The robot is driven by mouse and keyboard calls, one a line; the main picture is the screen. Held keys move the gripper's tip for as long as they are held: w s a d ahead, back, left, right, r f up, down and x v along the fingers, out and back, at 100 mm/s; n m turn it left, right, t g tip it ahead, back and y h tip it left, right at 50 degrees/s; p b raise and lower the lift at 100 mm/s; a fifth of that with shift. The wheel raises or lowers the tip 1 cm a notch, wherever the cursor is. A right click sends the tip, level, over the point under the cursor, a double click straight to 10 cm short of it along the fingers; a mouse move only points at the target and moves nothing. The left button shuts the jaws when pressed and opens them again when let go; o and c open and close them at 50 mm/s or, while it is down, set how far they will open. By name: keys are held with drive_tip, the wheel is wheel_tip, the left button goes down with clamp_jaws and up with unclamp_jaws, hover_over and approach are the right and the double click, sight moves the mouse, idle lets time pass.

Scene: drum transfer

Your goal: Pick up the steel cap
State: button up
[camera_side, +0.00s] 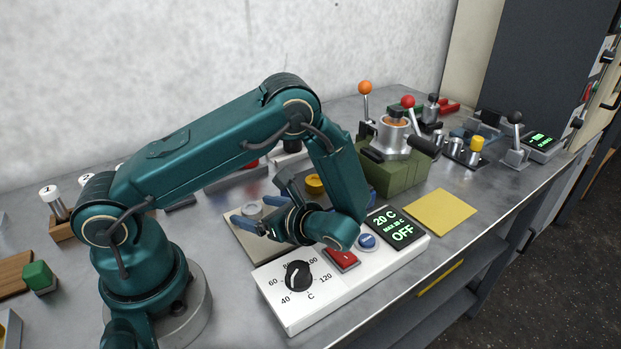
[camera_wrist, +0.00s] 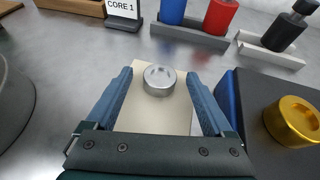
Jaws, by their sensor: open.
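The steel cap (camera_wrist: 159,80) is a short silver cylinder on a beige plate (camera_wrist: 145,115) in the wrist view. It shows in the side view (camera_side: 252,208) at the left of that plate, just beyond my gripper. My gripper (camera_wrist: 160,75) is open, with one blue finger at the left and one at the right of the cap in the wrist picture. The cap appears between the fingertips with a gap on each side. I cannot tell whether the fingers are at the cap's height. In the side view my gripper (camera_side: 272,213) partly hides the plate.
A brass cap (camera_wrist: 294,118) sits on a dark block right of my gripper. Blue and red cylinders (camera_wrist: 222,15) stand in a grey rack behind, beside a "CORE 1" sign (camera_wrist: 124,10). A white control box (camera_side: 340,268) reading 20 C and OFF stands in front of my gripper.

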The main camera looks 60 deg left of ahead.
clamp_jaws()
drive_tip(key=shift+r, duration=0.1)
